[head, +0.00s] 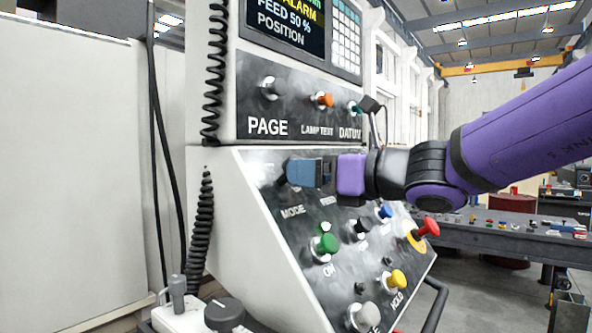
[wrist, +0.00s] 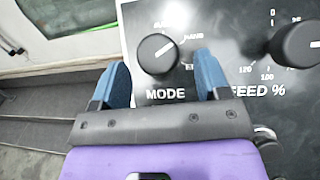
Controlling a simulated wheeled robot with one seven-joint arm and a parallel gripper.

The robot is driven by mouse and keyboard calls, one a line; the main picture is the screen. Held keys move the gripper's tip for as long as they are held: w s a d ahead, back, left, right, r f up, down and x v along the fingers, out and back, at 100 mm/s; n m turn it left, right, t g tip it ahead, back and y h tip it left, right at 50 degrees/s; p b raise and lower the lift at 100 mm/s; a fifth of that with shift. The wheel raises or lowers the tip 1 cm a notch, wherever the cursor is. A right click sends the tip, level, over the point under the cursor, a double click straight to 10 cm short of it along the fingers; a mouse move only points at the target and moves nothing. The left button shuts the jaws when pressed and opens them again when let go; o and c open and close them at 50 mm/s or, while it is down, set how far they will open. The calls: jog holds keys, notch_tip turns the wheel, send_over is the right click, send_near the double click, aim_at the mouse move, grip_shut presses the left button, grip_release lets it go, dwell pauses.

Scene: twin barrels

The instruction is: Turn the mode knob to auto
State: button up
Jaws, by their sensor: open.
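The mode knob (wrist: 157,54) is a round black knob with a white pointer line, above the word MODE in the wrist view. Its pointer slants up and to the right, toward printed labels, one reading HAND. My gripper (wrist: 165,82) has blue fingers and is open, with one finger on each side below the knob in the picture. It appears empty. The gripper also shows in the head view (head: 290,172), close to the panel. I cannot tell if the fingers touch the knob.
The feed knob (wrist: 297,44) is right of the mode knob. Below in the head view are a green ON button (head: 325,243), a blue button (head: 385,211), a red mushroom button (head: 427,229) and a yellow button (head: 396,279).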

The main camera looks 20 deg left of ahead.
aim_at(283, 179)
jog(key=shift+x, duration=1.7)
jog(key=c, duration=0.9)
jog(key=shift+n, duration=0.3)
jog(key=n+g, duration=0.2)
jog(key=n, duration=0.1)
jog(key=n+g, duration=0.3)
jog(key=n, duration=0.1)
jog(key=shift+w, duration=0.1)
jog(key=n+g+h, duration=0.1)
jog(key=n+g, duration=0.1)
jog(key=n, duration=0.1)
jog(key=n+g+h, duration=0.2)
jog(key=n, duration=0.2)
jog(key=shift+n, duration=0.4)
